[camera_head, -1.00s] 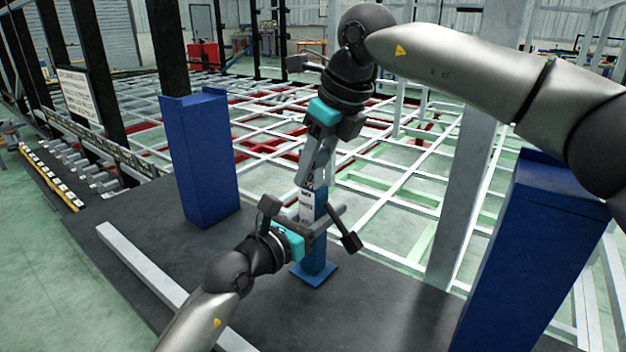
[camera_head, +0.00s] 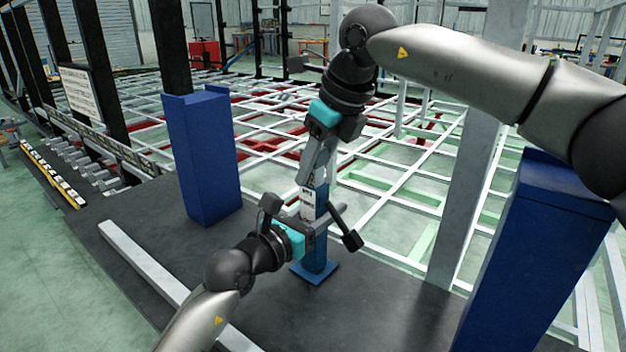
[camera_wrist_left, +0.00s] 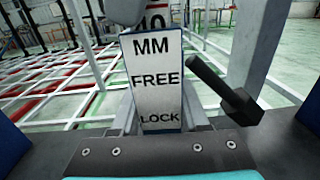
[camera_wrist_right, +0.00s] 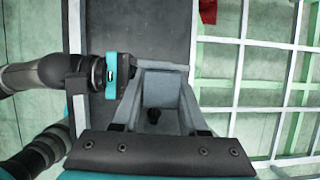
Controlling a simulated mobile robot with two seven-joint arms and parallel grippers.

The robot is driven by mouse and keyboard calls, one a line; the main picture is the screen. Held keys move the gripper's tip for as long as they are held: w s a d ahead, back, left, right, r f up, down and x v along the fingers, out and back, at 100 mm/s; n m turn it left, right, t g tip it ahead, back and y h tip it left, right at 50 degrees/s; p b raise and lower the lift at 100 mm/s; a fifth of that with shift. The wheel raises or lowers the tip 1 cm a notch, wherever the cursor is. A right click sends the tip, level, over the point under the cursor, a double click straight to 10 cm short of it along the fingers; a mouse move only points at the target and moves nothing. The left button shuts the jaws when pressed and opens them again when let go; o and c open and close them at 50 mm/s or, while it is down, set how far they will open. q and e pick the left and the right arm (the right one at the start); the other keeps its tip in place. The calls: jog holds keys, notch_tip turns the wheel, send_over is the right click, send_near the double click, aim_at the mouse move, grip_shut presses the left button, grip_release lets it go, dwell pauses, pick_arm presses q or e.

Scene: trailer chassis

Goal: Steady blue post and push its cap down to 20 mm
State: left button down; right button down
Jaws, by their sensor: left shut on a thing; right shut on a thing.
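The blue post (camera_head: 313,262) stands upright on a square blue foot on the dark floor plate. My left gripper (camera_head: 318,216) is shut around its middle from the left. A white label on the post reads MM, FREE and LOCK in the left wrist view (camera_wrist_left: 157,82), with a partly covered 10 above. My right gripper (camera_head: 314,180) comes down from above, shut at the post's top. The cap is largely hidden there by the fingers. A black-ended bar (camera_head: 350,240) sticks out to the right of the post; it also shows in the left wrist view (camera_wrist_left: 228,92).
A blue pillar (camera_head: 203,160) stands behind to the left, and another blue pillar (camera_head: 535,260) stands close at the right. A pale bar (camera_head: 145,262) lies on the plate at the left. The white and red chassis frame (camera_head: 270,120) spreads behind the post.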

aim_at(314, 183)
jog(key=shift+d+f, duration=0.2)
jog(key=shift+f, duration=1.4)
jog(key=c, duration=0.8)
grip_release()
jog(key=shift+w, duration=0.1)
jog(key=shift+c, duration=0.2)
jog(key=o, duration=0.5)
jog(key=shift+a, duration=0.15)
jog(key=shift+r, duration=3.85)
jog(key=shift+c, duration=0.2)
